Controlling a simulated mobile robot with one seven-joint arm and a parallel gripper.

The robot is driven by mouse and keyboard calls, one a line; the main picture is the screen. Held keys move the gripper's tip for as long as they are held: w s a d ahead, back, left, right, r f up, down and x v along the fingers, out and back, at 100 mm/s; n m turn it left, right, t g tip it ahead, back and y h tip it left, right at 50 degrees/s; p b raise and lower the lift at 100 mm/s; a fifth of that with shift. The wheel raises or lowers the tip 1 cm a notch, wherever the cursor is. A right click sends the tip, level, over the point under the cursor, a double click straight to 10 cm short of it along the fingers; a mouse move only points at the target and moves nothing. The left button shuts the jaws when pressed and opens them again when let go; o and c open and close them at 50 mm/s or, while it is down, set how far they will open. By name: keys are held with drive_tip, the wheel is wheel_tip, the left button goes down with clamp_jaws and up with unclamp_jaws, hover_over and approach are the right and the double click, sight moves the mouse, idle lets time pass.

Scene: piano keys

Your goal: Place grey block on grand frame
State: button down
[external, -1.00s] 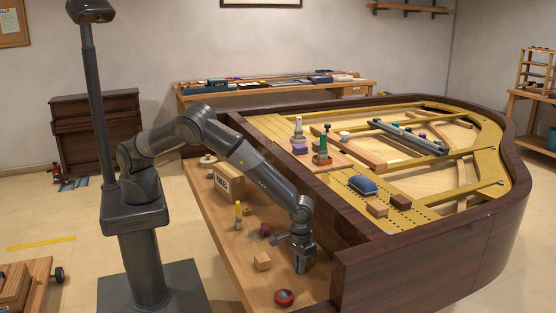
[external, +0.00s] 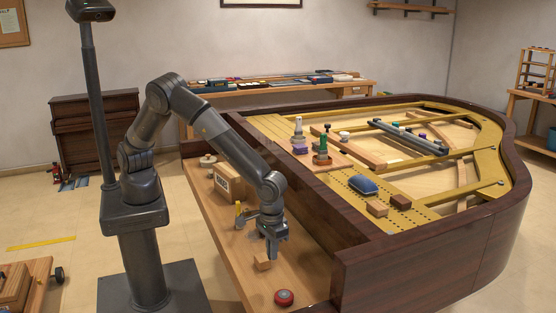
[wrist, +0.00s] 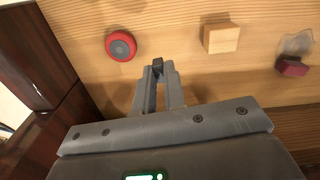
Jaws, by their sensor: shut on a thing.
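My gripper (external: 277,248) is over the wooden keybed shelf at the front of the piano. In the wrist view its fingers (wrist: 157,76) are closed on a small dark grey block (wrist: 157,64), which shows at the fingertips. In the external view the block is too small to make out. The grand frame is the gold metal frame (external: 350,199) inside the dark wooden piano case, to the right of my gripper and beyond the case's front wall.
A red round thing (external: 284,298), a light wooden block (external: 262,262) and a dark red block (wrist: 292,66) lie on the shelf (external: 228,266). The high dark case wall (external: 310,205) stands between shelf and frame.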

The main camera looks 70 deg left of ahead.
drive_tip(key=w+a+r+m, duration=0.1)
drive_tip(key=w+a+r, duration=0.5)
drive_tip(key=w+r, duration=0.45)
drive_tip(key=w+a+r+m, duration=0.1)
drive_tip(key=w+a+r, duration=0.5)
drive_tip(key=w+r, duration=0.4)
hover_over(329, 184)
wheel_tip(329, 184, down, 6)
drive_tip(key=shift+s+r, duration=0.1)
drive_tip(key=shift+r, duration=0.1)
drive_tip(key=shift+f, duration=2.1)
drive_tip(key=shift+f, duration=0.1)
drive_tip(key=c, duration=1.9)
unclamp_jaws()
drive_tip(key=o, duration=0.4)
